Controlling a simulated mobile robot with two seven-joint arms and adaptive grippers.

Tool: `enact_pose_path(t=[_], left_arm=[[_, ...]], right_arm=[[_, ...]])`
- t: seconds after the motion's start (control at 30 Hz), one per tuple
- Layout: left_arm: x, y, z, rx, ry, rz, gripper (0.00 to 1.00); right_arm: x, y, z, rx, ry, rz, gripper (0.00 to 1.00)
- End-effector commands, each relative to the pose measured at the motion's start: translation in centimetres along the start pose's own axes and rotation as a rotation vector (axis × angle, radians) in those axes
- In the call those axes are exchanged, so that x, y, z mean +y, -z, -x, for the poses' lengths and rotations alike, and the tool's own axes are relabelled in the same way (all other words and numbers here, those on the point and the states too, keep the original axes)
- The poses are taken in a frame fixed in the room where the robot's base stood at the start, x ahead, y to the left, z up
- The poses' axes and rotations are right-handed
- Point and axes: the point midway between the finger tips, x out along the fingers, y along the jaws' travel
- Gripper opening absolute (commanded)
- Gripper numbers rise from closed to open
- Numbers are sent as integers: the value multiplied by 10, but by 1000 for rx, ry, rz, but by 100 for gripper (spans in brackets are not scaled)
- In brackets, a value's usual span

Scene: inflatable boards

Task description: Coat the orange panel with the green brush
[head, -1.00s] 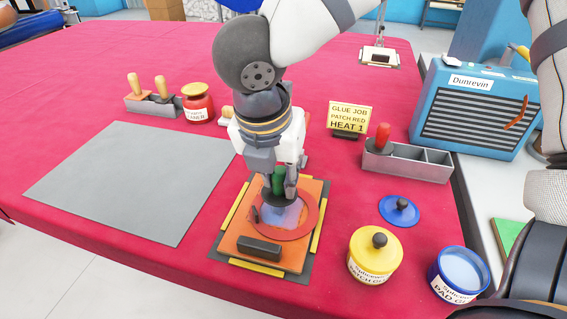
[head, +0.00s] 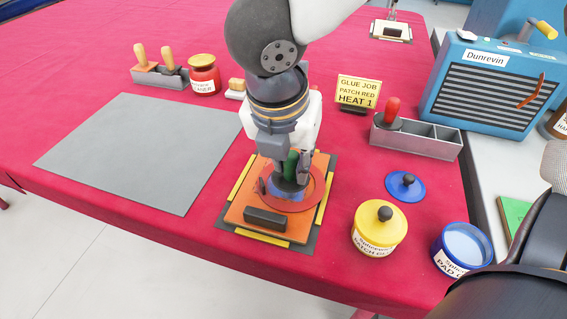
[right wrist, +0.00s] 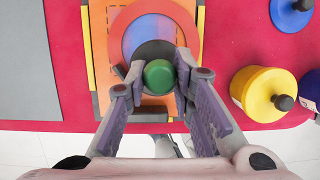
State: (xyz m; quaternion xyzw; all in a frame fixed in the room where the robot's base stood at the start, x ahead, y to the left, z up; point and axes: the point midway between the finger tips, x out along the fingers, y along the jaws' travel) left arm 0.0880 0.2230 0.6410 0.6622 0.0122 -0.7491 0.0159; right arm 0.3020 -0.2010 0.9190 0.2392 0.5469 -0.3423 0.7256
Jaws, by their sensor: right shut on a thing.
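The orange panel (head: 240,208) lies on a grey mat with yellow strips at its edges, near the table's front. A red ring (head: 318,194) on it surrounds a bluish round area (right wrist: 148,32). My right gripper (head: 290,167) is shut on the green handle of the brush (right wrist: 159,76) and holds it upright over the ring. The brush's dark round base covers the near part of the bluish area in the right wrist view. Whether its bristles touch the panel is hidden. My left gripper is not in view.
A black block (head: 265,218) sits on the panel's near side. Right of it stand a yellow lidded pot (head: 379,232), an open blue pot (head: 462,249) and a blue lid (head: 405,186). A grey tray (head: 440,144) and yellow sign (head: 358,91) are behind. A grey sheet (head: 140,150) lies left.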

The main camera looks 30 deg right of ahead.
Motion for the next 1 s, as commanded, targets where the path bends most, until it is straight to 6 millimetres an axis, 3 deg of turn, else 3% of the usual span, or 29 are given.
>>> enact_pose_path(t=[1.0], left_arm=[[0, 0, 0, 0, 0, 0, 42]], right_arm=[[0, -75, -24, 1, 1, -2, 0]])
